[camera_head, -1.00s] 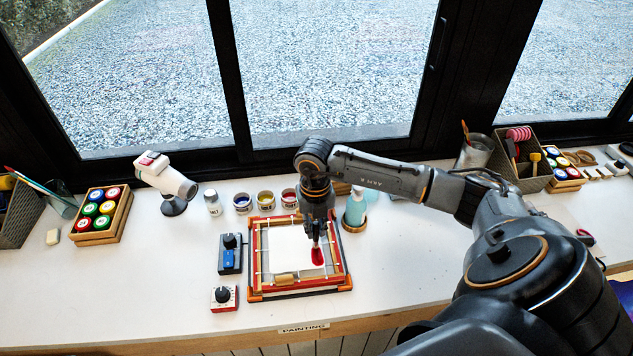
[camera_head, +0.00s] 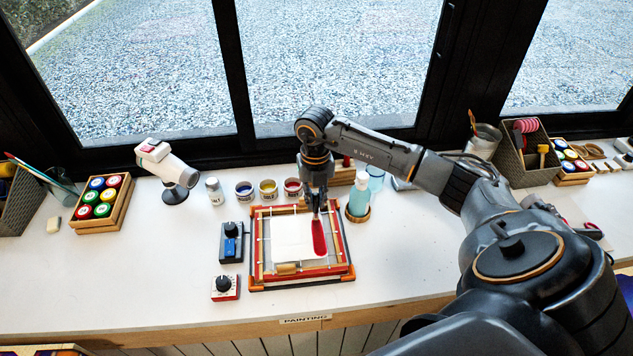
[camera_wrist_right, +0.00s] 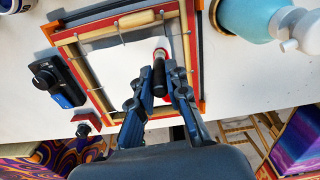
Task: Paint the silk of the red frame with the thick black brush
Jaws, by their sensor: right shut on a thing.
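The red frame (camera_head: 255,236) lies on the white table with white silk (camera_head: 286,235) stretched in it, held by small clips. A long red stroke (camera_head: 320,240) of paint lies on the silk's right side. My right gripper (camera_head: 316,206) is over the frame's far right part, shut on the thick black brush (camera_wrist_right: 158,76). The brush points down at the silk; its tip is partly hidden in the head view, and I cannot tell if it touches. The wrist view shows the black handle between the fingers. My left gripper is not in view.
Open paint jars (camera_head: 268,189) stand behind the frame. A blue bottle (camera_head: 358,198) stands close to its right. The table's front left is clear.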

